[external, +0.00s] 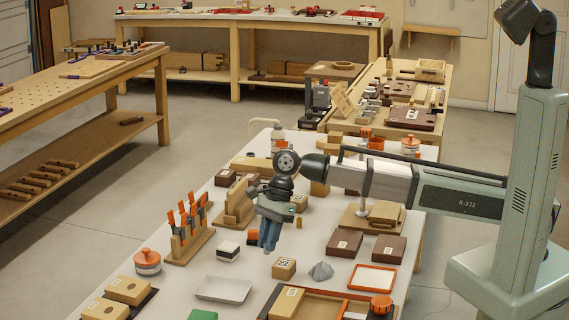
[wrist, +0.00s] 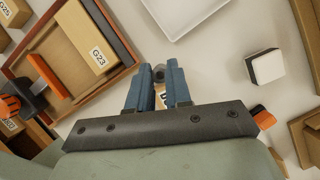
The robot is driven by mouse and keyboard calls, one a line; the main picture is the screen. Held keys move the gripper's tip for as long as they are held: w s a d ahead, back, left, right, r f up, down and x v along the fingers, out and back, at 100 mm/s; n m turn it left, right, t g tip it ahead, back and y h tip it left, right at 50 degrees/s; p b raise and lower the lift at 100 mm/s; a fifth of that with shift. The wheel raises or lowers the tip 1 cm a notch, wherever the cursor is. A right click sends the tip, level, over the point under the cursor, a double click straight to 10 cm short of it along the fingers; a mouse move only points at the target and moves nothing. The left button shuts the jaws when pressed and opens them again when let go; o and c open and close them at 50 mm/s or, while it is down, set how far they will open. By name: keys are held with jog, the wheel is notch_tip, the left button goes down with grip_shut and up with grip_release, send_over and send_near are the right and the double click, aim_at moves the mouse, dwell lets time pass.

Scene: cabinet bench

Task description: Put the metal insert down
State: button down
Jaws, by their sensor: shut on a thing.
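My gripper (external: 268,247) hangs over the middle of the white table, its blue fingers pointing down. In the wrist view the blue fingers (wrist: 159,82) are close together. A small round grey piece, seemingly the metal insert (wrist: 160,72), shows between their tips; most of it is hidden. In the external view I cannot make it out, as the fingers cover it. A small labelled wooden block (external: 284,268) stands on the table just to the lower right of the fingers. A strip of labelled wood (wrist: 161,98) shows between the fingers in the wrist view.
A white tray (external: 223,289) and a black-and-white block (external: 228,252) are on the left. A grey cone-like piece (external: 320,271) lies to the right. A wooden tray (external: 330,293) with labelled boxes is in front.

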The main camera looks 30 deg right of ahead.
jog(key=s+a, duration=0.2)
jog(key=a, duration=0.5)
jog(key=n, duration=0.2)
send_over(226, 296)
jog(key=d, duration=0.2)
jog(key=shift+g, duration=0.3)
jog(key=shift+w+a+f, duration=0.1)
jog(key=shift+w+f, duration=0.05)
jog(key=shift+f, duration=1.4)
jog(key=shift+w+a+f, duration=0.1)
jog(key=shift+f, duration=1.4)
jog(key=shift+w+a+f, duration=0.1)
jog(key=shift+w+f, duration=0.05)
jog(key=shift+f, duration=1.4)
jog(key=shift+f, duration=0.15)
jog(key=c, duration=1.1)
grip_release()
jog(key=shift+o, duration=0.2)
jog(key=shift+d, duration=0.1)
jog(key=v, duration=1.2)
jog(key=shift+o, duration=0.3)
jog(key=shift+w, duration=0.1)
